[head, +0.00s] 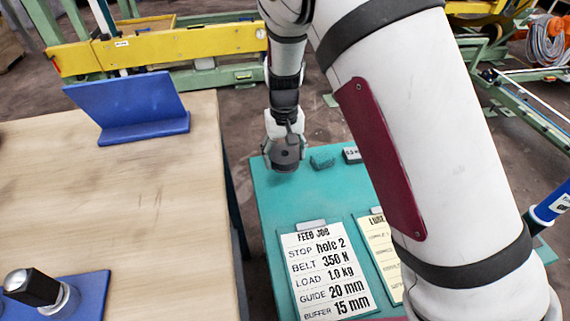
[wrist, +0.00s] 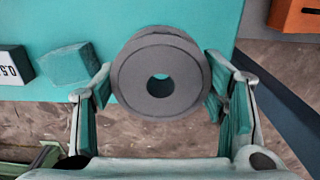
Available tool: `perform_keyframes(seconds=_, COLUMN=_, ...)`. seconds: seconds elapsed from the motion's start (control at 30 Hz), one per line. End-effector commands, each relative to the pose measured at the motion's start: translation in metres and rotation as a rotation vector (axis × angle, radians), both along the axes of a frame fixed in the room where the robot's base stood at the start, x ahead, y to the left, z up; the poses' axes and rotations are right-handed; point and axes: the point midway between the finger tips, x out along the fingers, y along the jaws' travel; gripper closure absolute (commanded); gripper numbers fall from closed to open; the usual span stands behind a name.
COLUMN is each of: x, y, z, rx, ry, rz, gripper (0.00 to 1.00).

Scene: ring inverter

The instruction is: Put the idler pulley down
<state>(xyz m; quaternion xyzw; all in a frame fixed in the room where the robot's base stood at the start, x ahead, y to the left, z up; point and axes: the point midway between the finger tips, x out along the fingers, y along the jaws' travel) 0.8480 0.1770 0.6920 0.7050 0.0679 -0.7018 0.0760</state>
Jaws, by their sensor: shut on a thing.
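The idler pulley (head: 286,159) is a dark grey disc with a round centre hole. In the wrist view its flat face (wrist: 158,108) is toward the camera, between the two fingers. My gripper (head: 284,150) points down and is shut on the pulley, one finger on each side. The pulley is over the far left part of the teal table (head: 267,205), close to its edge. Whether it touches the tabletop or hangs just above it, I cannot tell.
A teal block (head: 322,161) and a dark labelled block (head: 352,155) stand right of the pulley. A job card (head: 325,275) and a partly hidden second card (head: 378,240) lie nearer. Left, across a gap, a wooden table (head: 150,200) carries a blue bracket (head: 130,105).

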Motion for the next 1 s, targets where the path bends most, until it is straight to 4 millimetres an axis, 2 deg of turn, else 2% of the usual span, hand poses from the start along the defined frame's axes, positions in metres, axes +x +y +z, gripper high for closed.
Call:
perform_keyframes(seconds=0.3, x=0.0, y=0.0, z=-0.034, rx=0.0, ry=0.0, rz=0.0, gripper=0.68)
perform_keyframes(seconds=0.57, x=0.0, y=0.0, z=-0.034, rx=0.0, ry=-0.002, rz=0.0, gripper=0.68)
perform_keyframes(seconds=0.97, x=0.0, y=-0.001, z=-0.044, rx=0.0, ry=-0.001, rz=0.0, gripper=0.68)
perform_keyframes(seconds=1.0, x=0.0, y=-0.001, z=-0.044, rx=-0.001, ry=0.0, rz=0.0, gripper=0.25)
